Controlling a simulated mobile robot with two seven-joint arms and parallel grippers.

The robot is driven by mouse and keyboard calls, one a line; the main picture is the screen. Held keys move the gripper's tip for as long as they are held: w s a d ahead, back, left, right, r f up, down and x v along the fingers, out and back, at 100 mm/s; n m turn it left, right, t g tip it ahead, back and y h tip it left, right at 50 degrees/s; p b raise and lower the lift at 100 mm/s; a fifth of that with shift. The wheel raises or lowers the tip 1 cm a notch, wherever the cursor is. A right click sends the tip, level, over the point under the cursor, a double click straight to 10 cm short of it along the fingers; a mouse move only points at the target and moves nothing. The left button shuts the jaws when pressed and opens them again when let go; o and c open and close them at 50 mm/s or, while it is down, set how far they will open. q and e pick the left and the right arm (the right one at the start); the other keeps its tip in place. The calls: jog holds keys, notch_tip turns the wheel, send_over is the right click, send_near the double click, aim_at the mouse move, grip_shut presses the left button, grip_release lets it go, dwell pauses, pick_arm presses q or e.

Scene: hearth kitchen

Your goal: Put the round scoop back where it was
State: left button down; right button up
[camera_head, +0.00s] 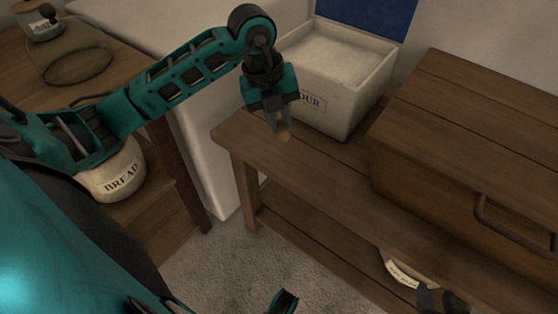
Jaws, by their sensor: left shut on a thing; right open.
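My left gripper (279,122) points down above the left end of the wooden bench (330,165), in front of the flour bin. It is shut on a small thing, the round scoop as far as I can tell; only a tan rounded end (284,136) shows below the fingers. The rest of the scoop is hidden by the gripper. The white flour bin (335,85) stands open on the bench, filled with pale flour, its label partly covered by my gripper. Dark parts that look like my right gripper (443,299) show at the bottom edge, cut off, low in front of the bench.
A large wooden box (470,135) with a dark handle fills the bench's right. A labelled white container (405,270) sits on the lower shelf. Bare bench top lies before the flour bin.

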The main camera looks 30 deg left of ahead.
pick_arm(q)
jog(key=b+x, duration=0.1)
jog(key=x, duration=0.3)
jog(key=s+a+b+x, duration=0.1)
jog(key=x, duration=0.3)
jog(key=a+b+x, duration=0.1)
jog(key=x, duration=0.3)
jog(key=shift+s+f, duration=0.25)
jog(key=shift+s, duration=0.2)
jog(key=shift+f, duration=0.45)
